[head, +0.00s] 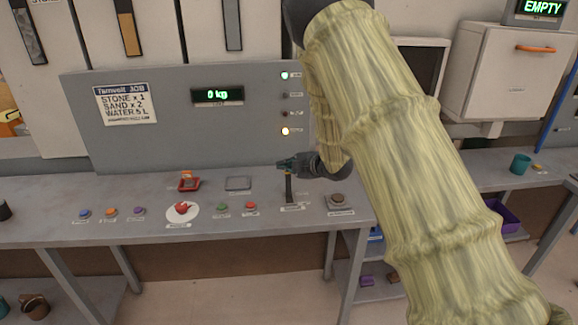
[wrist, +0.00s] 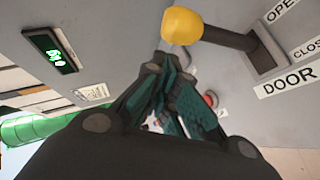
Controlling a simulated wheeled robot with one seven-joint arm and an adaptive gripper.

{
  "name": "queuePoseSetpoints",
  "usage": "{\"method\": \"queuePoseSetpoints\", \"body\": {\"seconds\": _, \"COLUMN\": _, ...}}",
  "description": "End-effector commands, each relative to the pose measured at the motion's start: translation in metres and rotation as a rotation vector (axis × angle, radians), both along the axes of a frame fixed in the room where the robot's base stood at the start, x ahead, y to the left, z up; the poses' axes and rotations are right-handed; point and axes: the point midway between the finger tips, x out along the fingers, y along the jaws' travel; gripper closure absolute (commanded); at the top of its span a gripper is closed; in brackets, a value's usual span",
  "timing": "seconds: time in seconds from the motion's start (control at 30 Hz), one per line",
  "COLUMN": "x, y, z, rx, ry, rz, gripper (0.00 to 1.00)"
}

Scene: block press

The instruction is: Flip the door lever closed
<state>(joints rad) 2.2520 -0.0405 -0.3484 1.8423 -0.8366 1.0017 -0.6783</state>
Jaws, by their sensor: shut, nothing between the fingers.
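The door lever (head: 289,188) stands on the grey bench in the head view, just below my gripper. In the wrist view it has a yellow knob (wrist: 183,26) on a dark shaft. The shaft rises from a dark slotted base (wrist: 264,50) beside the labels OPEN, CLOSED and DOOR. I cannot tell clearly which label the lever leans toward. My gripper (head: 284,163) is shut and empty, pointing left above the lever. Its teal-padded fingers (wrist: 172,92) show near the knob in the wrist view, with no clear contact.
Several coloured buttons line the bench front (head: 20,232). A square-based button (head: 339,203) is right of the lever. The control panel (head: 150,145) stands behind, reading 0 kg.

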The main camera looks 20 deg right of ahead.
Motion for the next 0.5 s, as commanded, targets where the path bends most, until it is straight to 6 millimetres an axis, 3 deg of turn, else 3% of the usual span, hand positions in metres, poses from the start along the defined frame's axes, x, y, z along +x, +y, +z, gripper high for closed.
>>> {"method": "queuePoseSetpoints", "body": {"seconds": 0.07, "x": -0.007, "y": 0.009, "z": 0.012, "rx": -0.001, "ry": -0.002, "rz": 0.005, "gripper": 1.00}}
{"method": "queuePoseSetpoints", "body": {"seconds": 0.5, "x": -0.063, "y": -0.019, "z": 0.039, "rx": 0.000, "ry": -0.001, "rz": 0.003, "gripper": 1.00}}
